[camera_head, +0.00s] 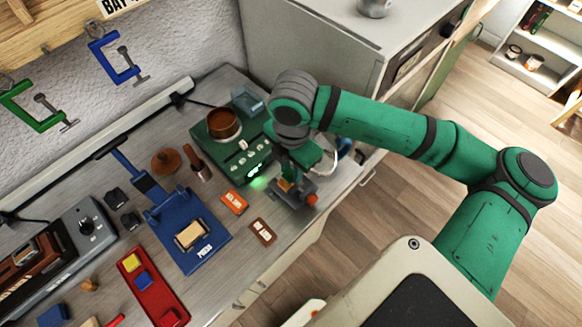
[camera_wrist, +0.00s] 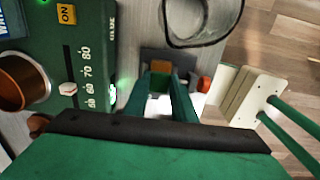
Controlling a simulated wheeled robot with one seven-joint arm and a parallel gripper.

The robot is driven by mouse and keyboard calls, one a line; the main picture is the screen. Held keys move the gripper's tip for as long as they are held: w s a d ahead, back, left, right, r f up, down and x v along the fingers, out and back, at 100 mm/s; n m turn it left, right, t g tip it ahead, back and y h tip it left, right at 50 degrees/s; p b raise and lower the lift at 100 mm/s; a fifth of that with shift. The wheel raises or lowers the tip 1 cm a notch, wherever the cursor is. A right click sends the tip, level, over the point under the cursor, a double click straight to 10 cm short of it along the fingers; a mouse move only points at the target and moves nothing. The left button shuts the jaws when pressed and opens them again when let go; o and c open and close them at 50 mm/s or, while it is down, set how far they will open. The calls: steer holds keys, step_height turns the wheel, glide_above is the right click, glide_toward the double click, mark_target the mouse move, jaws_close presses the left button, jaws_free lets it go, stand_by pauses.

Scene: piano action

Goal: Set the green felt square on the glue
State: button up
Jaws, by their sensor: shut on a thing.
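My gripper (camera_head: 288,177) reaches down over the right end of the bench. In the wrist view my gripper's green fingers (camera_wrist: 161,82) are close together, shut on a small dark-green piece that is hard to tell from the fingers; I take it as the green felt square. Just beyond the fingertips is an orange-brown block (camera_wrist: 160,67) in a dark grey fixture (camera_wrist: 151,54) with an orange-red knob (camera_wrist: 204,84). The fixture also shows in the head view (camera_head: 303,188). The glue is not discernible, and I cannot tell whether the piece touches the block.
Left of my gripper stands a green heater box (camera_head: 236,153) with a brown pot (camera_head: 223,123). An orange box (camera_head: 234,202) and a brown tag (camera_head: 262,232) lie nearby.

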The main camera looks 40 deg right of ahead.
steer(key=shift+f, duration=0.5)
stand_by(0.4)
steer(key=o, duration=1.1)
step_height(320, 180, up, 11)
steer(key=shift+s+f, duration=0.1)
